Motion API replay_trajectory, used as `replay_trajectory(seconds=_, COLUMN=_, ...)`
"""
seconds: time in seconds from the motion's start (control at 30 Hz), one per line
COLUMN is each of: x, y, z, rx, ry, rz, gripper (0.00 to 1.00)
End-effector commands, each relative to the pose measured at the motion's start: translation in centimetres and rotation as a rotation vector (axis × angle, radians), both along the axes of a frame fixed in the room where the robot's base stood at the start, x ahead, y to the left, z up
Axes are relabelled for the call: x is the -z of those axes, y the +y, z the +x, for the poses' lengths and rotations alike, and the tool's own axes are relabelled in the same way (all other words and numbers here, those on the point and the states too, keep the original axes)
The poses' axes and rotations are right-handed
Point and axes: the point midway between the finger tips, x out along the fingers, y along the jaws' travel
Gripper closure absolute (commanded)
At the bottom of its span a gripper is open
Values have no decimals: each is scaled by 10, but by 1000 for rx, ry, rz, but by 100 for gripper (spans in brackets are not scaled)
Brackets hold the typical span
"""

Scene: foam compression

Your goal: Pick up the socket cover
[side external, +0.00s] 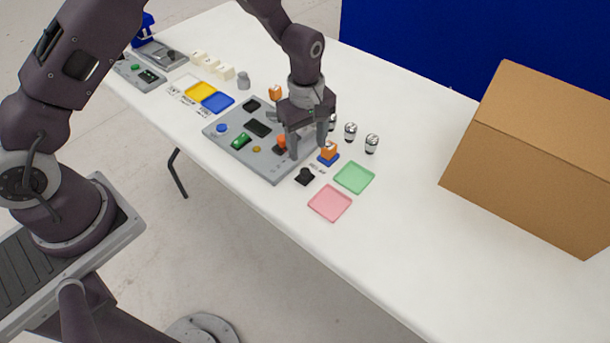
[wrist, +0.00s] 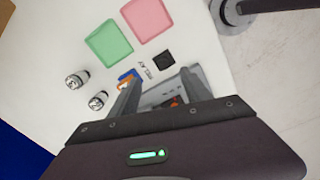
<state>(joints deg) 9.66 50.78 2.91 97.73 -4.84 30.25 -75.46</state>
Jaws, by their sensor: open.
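My gripper (side external: 307,150) is open, pointing down at the right end of a grey panel (side external: 265,165). In the wrist view its fingers (wrist: 163,88) stand apart with part of the panel and a small orange-red piece (wrist: 172,103) showing between them. That orange-red piece (side external: 281,143) sits on the panel on a dark base. A small black piece (side external: 305,176) lies on the table just off the panel; it also shows in the wrist view (wrist: 164,58). An orange piece on a blue base (side external: 328,154) stands beside the right finger. I cannot tell which piece is the socket cover.
A green tray (side external: 354,177) and a pink tray (side external: 330,203) lie to the right. Several small silver-and-black cylinders (side external: 371,143) stand behind the gripper. Yellow and blue trays (side external: 217,102) lie at the left. A cardboard box (side external: 530,165) stands far right. Open table (side external: 420,250) lies before it.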

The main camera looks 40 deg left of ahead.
Motion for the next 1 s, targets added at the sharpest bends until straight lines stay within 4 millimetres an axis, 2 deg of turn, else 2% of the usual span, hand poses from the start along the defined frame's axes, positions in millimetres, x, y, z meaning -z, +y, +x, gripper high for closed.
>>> replay_trajectory(seconds=0.03, x=16, y=-1, z=0, rx=-28, ry=14, rz=4, gripper=44)
replay_trajectory(seconds=0.5, x=92, y=3, z=-5, rx=-57, ry=24, rz=6, gripper=44)
replay_trajectory(seconds=0.6, x=98, y=3, z=-5, rx=-57, ry=23, rz=5, gripper=44)
replay_trajectory(seconds=0.77, x=98, y=3, z=-5, rx=-57, ry=23, rz=5, gripper=44)
replay_trajectory(seconds=0.87, x=98, y=3, z=-5, rx=-57, ry=23, rz=5, gripper=60)
replay_trajectory(seconds=1.0, x=97, y=3, z=-5, rx=-57, ry=23, rz=6, gripper=87)
